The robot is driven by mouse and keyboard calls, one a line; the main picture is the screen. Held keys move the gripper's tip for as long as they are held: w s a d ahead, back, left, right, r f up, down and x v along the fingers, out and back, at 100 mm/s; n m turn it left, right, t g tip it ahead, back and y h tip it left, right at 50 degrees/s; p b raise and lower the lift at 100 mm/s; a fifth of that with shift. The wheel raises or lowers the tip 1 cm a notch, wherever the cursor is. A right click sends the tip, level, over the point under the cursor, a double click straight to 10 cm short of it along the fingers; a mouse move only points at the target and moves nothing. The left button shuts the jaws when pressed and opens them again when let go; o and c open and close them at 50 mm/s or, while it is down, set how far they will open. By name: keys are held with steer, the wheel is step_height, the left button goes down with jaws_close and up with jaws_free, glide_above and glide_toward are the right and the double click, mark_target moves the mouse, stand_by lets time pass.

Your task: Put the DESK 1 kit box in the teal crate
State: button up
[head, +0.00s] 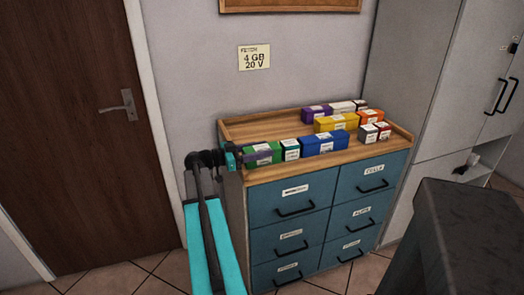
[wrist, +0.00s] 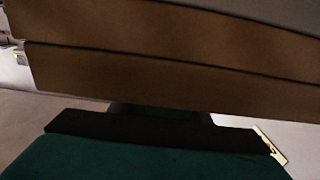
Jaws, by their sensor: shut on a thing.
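My gripper (head: 233,157) is at the left end of the wooden dresser top, shut on the near end of a green box (head: 264,154) with a white label. A dark green surface (wrist: 150,160) fills the bottom of the wrist view behind a dark bar; I cannot tell exactly what part it is. Labels on the boxes are too small to read, so I cannot tell which is the DESK 1 kit box. No teal crate shows in either view.
The dresser (head: 292,190) has blue drawers and a raised back rim. Beside the green box stand a small white-labelled teal box (head: 290,149) and a blue box (head: 324,143). Yellow (head: 336,123), purple, orange and other boxes stand behind. A closed door (head: 80,120) is at left.

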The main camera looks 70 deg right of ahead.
steer(key=o, duration=1.5)
steer(key=shift+c, duration=0.2)
steer(key=shift+r+p, duration=0.1)
steer(key=shift+p, duration=0.9)
steer(key=b+v, duration=0.2)
steer(key=v, duration=1.2)
steer(key=shift+f+b, duration=0.2)
steer(key=shift+b, duration=0.2)
steer(key=w+a+f+n+t+y, duration=0.1)
steer(key=w+a+f+n+t, duration=0.3)
steer(key=a+f, duration=0.6)
steer(key=w+a+f+n+t+y, duration=0.15)
steer(key=a+f+n, duration=0.45)
steer(key=f, duration=0.7)
steer(key=w+a+f+n+t+y, duration=0.1)
steer(key=w+a+f+n+t, duration=0.15)
steer(key=a+f+n, duration=0.7)
steer(key=s+a+f+n+t+y, duration=0.1)
steer(key=s+a+f+n+y, duration=0.25)
steer(key=a+f, duration=1.25)
steer(key=s+a+f+n+y, duration=0.2)
steer(key=s+a+f, duration=0.2)
steer(key=a, duration=0.4)
steer(key=s+a+f+n+y, duration=0.2)
steer(key=s+a, duration=0.4)
steer(key=a, duration=0.3)
steer(key=shift+s+f+n, duration=0.3)
steer(key=shift+f+n, duration=0.3)
steer(key=shift+f, duration=0.35)
